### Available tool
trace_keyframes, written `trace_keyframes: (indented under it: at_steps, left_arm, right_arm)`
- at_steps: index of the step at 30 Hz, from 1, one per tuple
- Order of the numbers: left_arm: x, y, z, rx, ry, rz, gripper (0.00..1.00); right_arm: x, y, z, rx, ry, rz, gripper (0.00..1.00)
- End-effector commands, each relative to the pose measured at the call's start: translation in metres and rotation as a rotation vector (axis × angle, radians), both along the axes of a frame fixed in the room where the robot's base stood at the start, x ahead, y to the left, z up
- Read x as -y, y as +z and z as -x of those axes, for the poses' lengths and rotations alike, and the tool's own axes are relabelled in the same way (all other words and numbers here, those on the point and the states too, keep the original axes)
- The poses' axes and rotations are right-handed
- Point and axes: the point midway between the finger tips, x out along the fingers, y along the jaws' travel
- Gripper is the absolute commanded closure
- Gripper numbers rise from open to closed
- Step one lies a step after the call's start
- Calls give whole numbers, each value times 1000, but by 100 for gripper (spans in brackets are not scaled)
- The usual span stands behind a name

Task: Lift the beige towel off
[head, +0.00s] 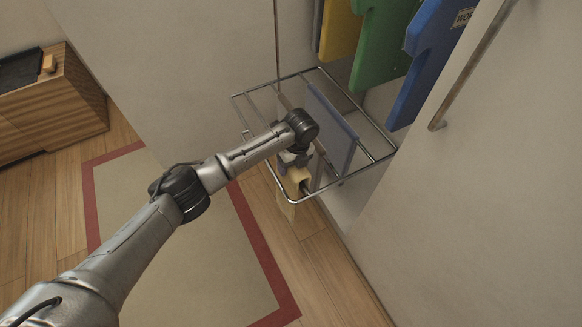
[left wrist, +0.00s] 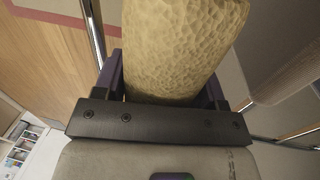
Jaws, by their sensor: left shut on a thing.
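The beige towel (head: 291,189) hangs at the front corner of a metal wire rack (head: 343,180). In the left wrist view the towel (left wrist: 180,45) fills the space between the fingers of my left gripper (left wrist: 172,85). In the head view my left gripper (head: 296,160) is at the top of the towel and shut on it. The wrist hides part of the towel and the bar behind it. I cannot tell whether the towel still touches the bar. My right gripper is not in view.
A blue-grey towel (head: 332,132) hangs on the rack close to the right of my left gripper. Yellow (head: 340,28), green (head: 380,45) and blue (head: 428,55) hanging pieces are above the rack. A long handle (head: 475,65) is on the right panel.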

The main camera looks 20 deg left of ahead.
Motion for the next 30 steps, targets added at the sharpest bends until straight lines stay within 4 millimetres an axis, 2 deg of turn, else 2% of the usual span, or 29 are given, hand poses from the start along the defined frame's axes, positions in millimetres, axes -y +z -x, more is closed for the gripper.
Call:
trace_keyframes:
  at_steps: [1,21,30]
  left_arm:
    - [1,15,-2,3,0,1,88]
    - [13,141,-17,2,0,2,89]
    - [4,139,31,-1,-1,1,90]
  right_arm:
    - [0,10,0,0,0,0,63]
    - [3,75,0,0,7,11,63]
    - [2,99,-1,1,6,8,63]
